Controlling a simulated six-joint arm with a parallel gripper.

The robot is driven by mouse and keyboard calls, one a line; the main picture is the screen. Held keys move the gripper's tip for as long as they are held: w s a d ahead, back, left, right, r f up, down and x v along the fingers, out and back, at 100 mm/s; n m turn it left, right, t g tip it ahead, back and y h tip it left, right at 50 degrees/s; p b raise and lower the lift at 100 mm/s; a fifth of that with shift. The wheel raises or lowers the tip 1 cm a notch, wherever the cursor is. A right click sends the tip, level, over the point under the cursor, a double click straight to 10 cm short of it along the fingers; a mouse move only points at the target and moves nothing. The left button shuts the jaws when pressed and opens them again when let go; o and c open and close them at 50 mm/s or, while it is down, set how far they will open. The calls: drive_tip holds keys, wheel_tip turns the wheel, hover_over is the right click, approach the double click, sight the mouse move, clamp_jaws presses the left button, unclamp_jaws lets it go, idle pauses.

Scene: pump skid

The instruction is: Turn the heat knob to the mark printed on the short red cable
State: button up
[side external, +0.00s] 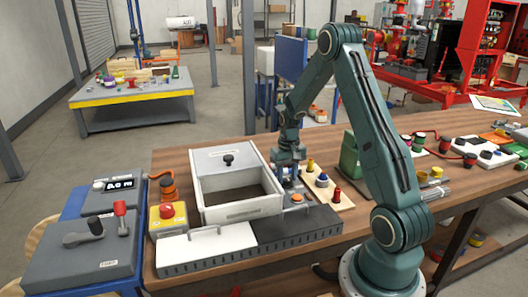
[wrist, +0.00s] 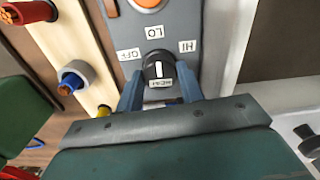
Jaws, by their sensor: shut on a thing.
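The heat knob (wrist: 158,69) is a dark round knob with a white line, on a grey panel (wrist: 120,35). The labels OFF (wrist: 129,55), LO (wrist: 154,31) and HI (wrist: 187,46) stand around it, upside down in the wrist view. The white line runs up and down the picture, in line with LO. My gripper (wrist: 160,88) is shut on the knob, one blue finger on each side; in the side view my gripper (side external: 287,160) is low over the panel. A thick red cable stub (wrist: 32,12) stands on a wooden board (wrist: 62,35); I see no readable mark on it.
A blue stub (wrist: 75,78) and a yellow stub (side external: 310,165) share the board. An orange button (side external: 296,197) lies in front of my gripper. A white open box (side external: 235,210) stands close left, a green bin (side external: 350,155) to the right. A red emergency button (side external: 167,211) is further left.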

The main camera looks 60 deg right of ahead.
sight(287, 178)
drive_tip(key=m, duration=0.5)
drive_tip(key=shift+m, duration=0.3)
drive_tip(key=m, duration=0.5)
drive_tip(key=shift+m, duration=0.4)
drive_tip(key=o, duration=1)
drive_tip(key=shift+r, duration=0.15)
wheel_tip(287, 178, up, 14)
drive_tip(key=shift+f, duration=0.2)
